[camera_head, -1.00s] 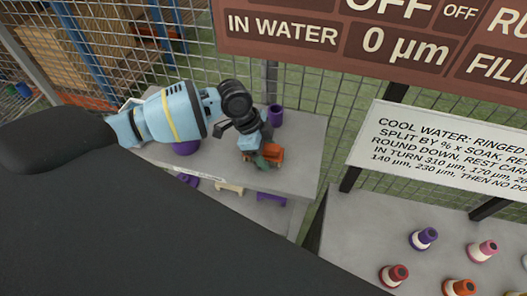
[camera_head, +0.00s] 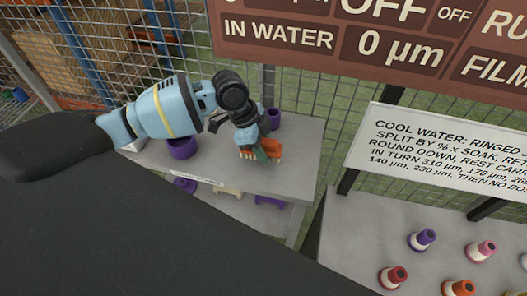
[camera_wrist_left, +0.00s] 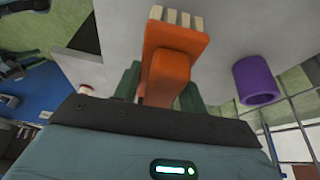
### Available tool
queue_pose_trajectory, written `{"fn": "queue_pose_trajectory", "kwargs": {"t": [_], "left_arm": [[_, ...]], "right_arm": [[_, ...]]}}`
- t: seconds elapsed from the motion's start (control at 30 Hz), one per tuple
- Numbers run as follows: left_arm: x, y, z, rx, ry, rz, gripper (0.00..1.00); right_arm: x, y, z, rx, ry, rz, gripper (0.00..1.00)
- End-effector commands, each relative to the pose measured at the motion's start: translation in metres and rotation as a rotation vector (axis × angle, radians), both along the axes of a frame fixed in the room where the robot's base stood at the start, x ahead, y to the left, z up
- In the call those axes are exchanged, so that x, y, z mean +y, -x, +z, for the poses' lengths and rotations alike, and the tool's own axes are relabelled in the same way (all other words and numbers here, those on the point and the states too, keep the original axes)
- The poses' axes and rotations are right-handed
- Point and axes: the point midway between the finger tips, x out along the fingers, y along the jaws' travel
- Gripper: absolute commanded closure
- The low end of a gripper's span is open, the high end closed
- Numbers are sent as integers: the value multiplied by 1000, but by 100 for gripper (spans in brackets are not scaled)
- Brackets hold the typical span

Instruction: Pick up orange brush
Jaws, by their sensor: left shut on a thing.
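The orange brush (camera_head: 272,145) with pale bristles is at the upper shelf in the head view, partly covered by my gripper. My left gripper (camera_head: 261,153) reaches down over it from the left, and its green fingers are shut on the brush. In the left wrist view the orange brush (camera_wrist_left: 174,58) sits between the two green fingers (camera_wrist_left: 160,90), with its bristles pointing away from the gripper. I cannot tell whether it touches the shelf. My right gripper is not in view.
A purple cup (camera_head: 273,118) stands behind the brush, and also shows in the wrist view (camera_wrist_left: 256,80). A purple bowl (camera_head: 181,149) stands left of it on the grey shelf (camera_head: 295,160). More items lie below. A table with several coloured cone-like pieces (camera_head: 422,239) is at the right.

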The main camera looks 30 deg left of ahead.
Motion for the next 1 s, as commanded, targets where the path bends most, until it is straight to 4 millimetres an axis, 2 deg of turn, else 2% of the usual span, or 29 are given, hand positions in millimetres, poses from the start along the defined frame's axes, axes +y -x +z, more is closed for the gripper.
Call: {"fn": "queue_pose_trajectory", "kwargs": {"t": [0.17,0.4,0.6,0.8,1.0], "left_arm": [[-21,28,6,-1,2,-6,82],[-59,76,12,0,2,-6,82],[-82,106,16,-1,2,-4,82],[-95,122,17,-1,1,-2,82],[-98,127,17,0,0,1,82]], "right_arm": [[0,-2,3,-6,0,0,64],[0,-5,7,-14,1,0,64],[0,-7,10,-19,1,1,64],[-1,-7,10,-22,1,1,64],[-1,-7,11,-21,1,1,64]]}}
